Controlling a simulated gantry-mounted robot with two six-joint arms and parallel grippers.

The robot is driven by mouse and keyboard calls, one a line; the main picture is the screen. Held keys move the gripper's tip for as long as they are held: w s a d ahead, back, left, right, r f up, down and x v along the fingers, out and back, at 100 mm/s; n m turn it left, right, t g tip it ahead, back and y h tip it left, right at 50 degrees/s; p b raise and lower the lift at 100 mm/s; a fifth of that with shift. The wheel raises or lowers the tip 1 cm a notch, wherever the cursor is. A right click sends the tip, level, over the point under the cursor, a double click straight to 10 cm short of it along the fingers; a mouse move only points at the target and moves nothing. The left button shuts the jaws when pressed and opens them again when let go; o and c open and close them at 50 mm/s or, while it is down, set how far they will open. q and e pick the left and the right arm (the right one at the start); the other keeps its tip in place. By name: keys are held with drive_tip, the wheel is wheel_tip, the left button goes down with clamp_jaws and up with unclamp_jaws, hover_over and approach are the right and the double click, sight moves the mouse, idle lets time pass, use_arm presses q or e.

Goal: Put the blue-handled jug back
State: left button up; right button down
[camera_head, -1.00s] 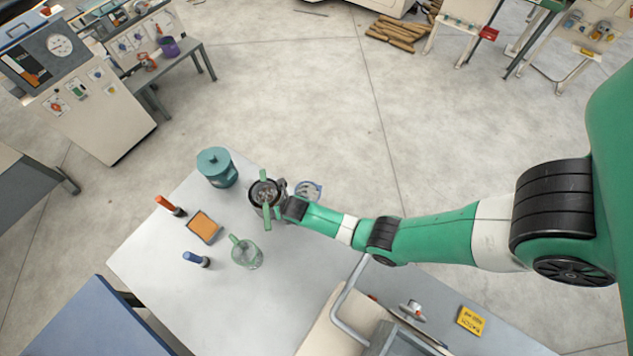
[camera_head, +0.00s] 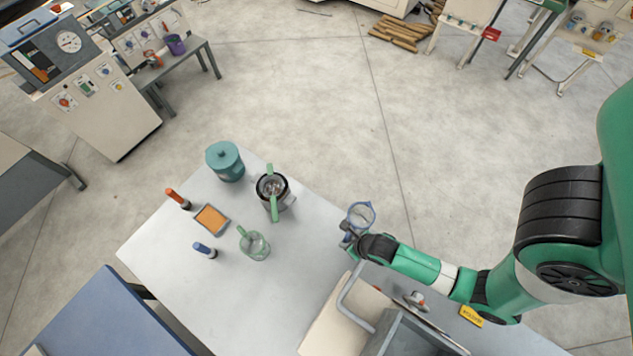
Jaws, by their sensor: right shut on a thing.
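The blue-handled jug (camera_head: 361,213) is a clear vessel with blue on its handle and rim, at the right edge of the table. My right gripper (camera_head: 347,233) is shut on it, at the jug's near left side. My wrist hides part of the jug's lower side, and I cannot tell whether it touches the table. My left gripper is not in view.
A dark-rimmed pot with green handles (camera_head: 272,194), a green-handled clear jug (camera_head: 255,245), a teal lidded pot (camera_head: 225,162) and an orange tray (camera_head: 211,219) stand on the grey table (camera_head: 210,295). A bent grey pipe (camera_head: 350,295) rises near my wrist.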

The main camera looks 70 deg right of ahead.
drive_tip(key=shift+w+a+f+b, duration=0.15)
drive_tip(key=shift+w+f+b, duration=1.1)
drive_tip(key=shift+w+f, duration=0.8)
drive_tip(key=shift+w+a+f+b, duration=0.15)
drive_tip(key=shift+w+f+b, duration=1.05)
drive_tip(key=shift+w+f, duration=0.85)
drive_tip(key=shift+w+a+f+b, duration=0.15)
drive_tip(key=shift+w+f+b, duration=1.1)
drive_tip(key=shift+w+f, duration=0.8)
drive_tip(key=c, duration=0.8)
unclamp_jaws()
drive_tip(key=shift+f, duration=0.1)
drive_tip(key=shift+o, duration=0.2)
